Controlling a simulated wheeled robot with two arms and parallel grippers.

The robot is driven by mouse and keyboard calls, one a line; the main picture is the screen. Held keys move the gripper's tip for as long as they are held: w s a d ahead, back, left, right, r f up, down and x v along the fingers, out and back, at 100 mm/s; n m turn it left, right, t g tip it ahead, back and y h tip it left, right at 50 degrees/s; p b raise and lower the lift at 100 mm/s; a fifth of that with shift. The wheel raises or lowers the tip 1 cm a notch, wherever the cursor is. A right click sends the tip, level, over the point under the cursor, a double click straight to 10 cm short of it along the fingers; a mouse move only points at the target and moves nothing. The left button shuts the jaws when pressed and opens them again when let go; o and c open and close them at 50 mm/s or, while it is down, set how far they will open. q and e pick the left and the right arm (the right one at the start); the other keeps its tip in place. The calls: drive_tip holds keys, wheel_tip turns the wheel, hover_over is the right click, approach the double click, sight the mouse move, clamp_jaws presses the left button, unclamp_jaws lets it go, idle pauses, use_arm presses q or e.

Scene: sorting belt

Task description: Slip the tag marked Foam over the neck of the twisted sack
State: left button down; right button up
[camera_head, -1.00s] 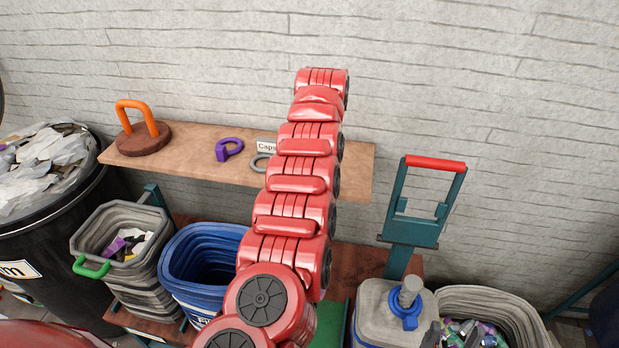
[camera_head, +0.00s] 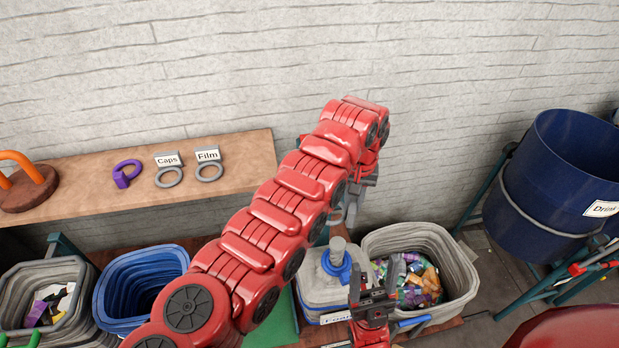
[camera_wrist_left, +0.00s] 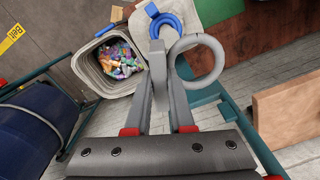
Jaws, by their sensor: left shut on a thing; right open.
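The twisted sack (camera_head: 318,290) is a squarish grey bundle with its neck (camera_head: 338,246) upright and a blue ring or tie around the neck's base; a partly hidden label reading Foam shows at its front. My left gripper (camera_head: 358,190) is above and behind the sack, mostly hidden by my red arm. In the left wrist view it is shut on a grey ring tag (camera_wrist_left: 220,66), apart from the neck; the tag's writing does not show. The sack's blue ring (camera_wrist_left: 166,26) appears just beyond the tag. My right gripper (camera_head: 375,284) is open and empty, just right of the sack.
The wooden shelf (camera_head: 90,200) holds a purple ring (camera_head: 126,174), a Caps tag (camera_head: 168,170), a Film tag (camera_head: 208,165) and an orange-handled weight (camera_head: 28,185). A grey bin (camera_head: 455,265) of colourful scraps stands right of the sack, a blue bin (camera_head: 140,283) to the left.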

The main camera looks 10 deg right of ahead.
use_arm(q)
wheel_tip(320, 180, down, 18)
drive_tip(key=s+d+b, duration=0.2)
drive_tip(key=b, duration=0.7)
drive_tip(key=shift+f, duration=0.15)
idle(1.1)
drive_tip(key=shift+s, duration=0.1)
drive_tip(key=c, duration=0.7)
unclamp_jaws()
